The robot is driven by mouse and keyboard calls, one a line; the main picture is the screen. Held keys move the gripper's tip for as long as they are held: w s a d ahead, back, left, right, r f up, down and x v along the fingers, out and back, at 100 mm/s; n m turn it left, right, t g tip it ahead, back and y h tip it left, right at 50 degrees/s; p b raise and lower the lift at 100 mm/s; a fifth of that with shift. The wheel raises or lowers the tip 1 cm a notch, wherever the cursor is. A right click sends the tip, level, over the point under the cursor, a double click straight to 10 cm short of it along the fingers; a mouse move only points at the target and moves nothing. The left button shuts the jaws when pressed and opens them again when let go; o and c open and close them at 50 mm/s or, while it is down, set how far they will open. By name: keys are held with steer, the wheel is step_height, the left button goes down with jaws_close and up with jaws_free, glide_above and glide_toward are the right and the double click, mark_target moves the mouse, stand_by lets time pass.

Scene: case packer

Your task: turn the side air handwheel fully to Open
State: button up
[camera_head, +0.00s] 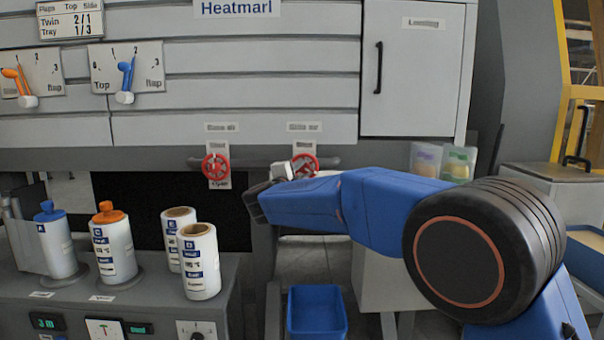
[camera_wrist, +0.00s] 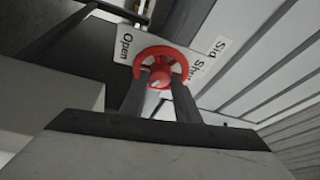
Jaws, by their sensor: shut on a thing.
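The side air handwheel is a red spoked wheel (camera_head: 305,164) on the pipe below the machine front, right of a second red wheel. In the wrist view the handwheel (camera_wrist: 160,62) stands before a white plate reading "Open" on the left and "Shut" on the right. The wheel's exact turn position cannot be told.
The other red handwheel (camera_head: 215,167) sits close to the left on the same pipe. A blue bin (camera_head: 316,312) stands on the floor below. Bottles and white rolls (camera_head: 200,262) stand on the grey bench at left. Clear containers (camera_head: 426,160) stand right, behind my arm.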

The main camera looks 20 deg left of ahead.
steer(key=m+g, duration=0.1)
steer(key=m, duration=0.3)
steer(key=m+g, duration=0.1)
steer(key=m, duration=0.1)
steer(key=shift+r+g+y, duration=0.25)
steer(key=shift+g+y, duration=0.05)
steer(key=m+g, duration=0.1)
steer(key=m, duration=0.1)
steer(key=m+y, duration=0.1)
steer(key=m, duration=0.1)
steer(key=shift+w+d+r+m+g+y, duration=0.1)
steer(key=shift+d+r+m+g+y, duration=0.1)
steer(key=shift+m+g+y, duration=0.15)
steer(key=o, duration=1)
steer(key=shift+o, duration=0.2)
steer(key=v, duration=1.7)
steer(key=shift+r, duration=0.2)
